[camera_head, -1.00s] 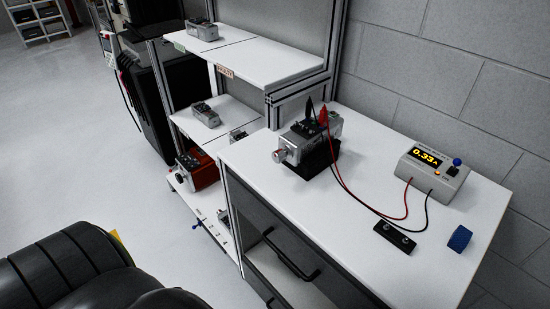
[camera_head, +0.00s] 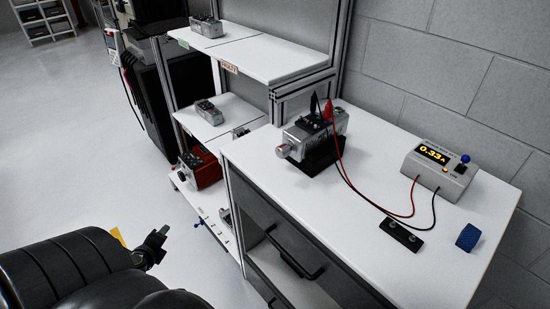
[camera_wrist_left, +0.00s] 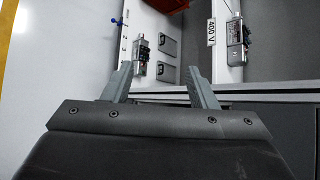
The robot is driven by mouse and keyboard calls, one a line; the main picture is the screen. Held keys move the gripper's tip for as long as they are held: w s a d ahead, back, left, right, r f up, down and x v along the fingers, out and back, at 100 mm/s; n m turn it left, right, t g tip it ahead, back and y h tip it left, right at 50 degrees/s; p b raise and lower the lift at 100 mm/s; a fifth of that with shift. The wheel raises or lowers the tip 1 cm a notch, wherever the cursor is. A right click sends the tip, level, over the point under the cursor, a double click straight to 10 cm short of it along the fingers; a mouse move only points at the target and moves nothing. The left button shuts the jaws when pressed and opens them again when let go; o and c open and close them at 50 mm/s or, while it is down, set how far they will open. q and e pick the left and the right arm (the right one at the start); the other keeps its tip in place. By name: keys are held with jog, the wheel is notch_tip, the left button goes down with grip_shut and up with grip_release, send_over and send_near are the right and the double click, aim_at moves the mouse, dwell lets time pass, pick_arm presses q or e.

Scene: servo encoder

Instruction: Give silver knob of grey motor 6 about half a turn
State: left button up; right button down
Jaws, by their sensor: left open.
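A grey motor (camera_head: 312,136) sits in a black cradle (camera_head: 318,158) on the white bench, with a silver knob (camera_head: 283,151) on its left end. Black and red clips (camera_head: 328,107) are on its top. I cannot read a number 6 on it. My left gripper (camera_head: 160,240) is low at the lower left of the head view, well apart from the motor. In the left wrist view the same gripper (camera_wrist_left: 160,82) has its fingers spread with nothing held between them. My right gripper is not in view.
Shelves hold other grey motors (camera_head: 208,113) and a red motor (camera_head: 203,168). A black drawer handle (camera_head: 294,255) juts from the bench front.

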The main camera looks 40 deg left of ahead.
pick_arm(q)
jog(key=w+d+r+m+t+h, duration=0.15)
jog(key=w+r+m+t, duration=0.4)
jog(key=r, duration=0.55)
jog(key=w+d+r+m+t+h+b, duration=0.25)
jog(key=w+d+r+m+h, duration=0.25)
jog(key=d+r+m, duration=0.65)
jog(key=m+h, duration=0.5)
send_near(279, 153)
jog(key=shift+t+y, duration=0.35)
jog(key=shift+t, duration=0.05)
jog(key=w+p, duration=0.2)
jog(key=p, duration=0.2)
jog(key=w+d+p, duration=0.1)
jog(key=w+p, duration=0.2)
jog(key=w+d+p, duration=0.1)
jog(key=w+p, duration=0.1)
jog(key=p, duration=0.2)
jog(key=shift+w+f+p, duration=0.15)
jog(key=shift+w+p, duration=0.05)
jog(key=shift+p, duration=0.1)
jog(key=shift+w+f, duration=0.1)
jog(key=shift+w, duration=0.4)
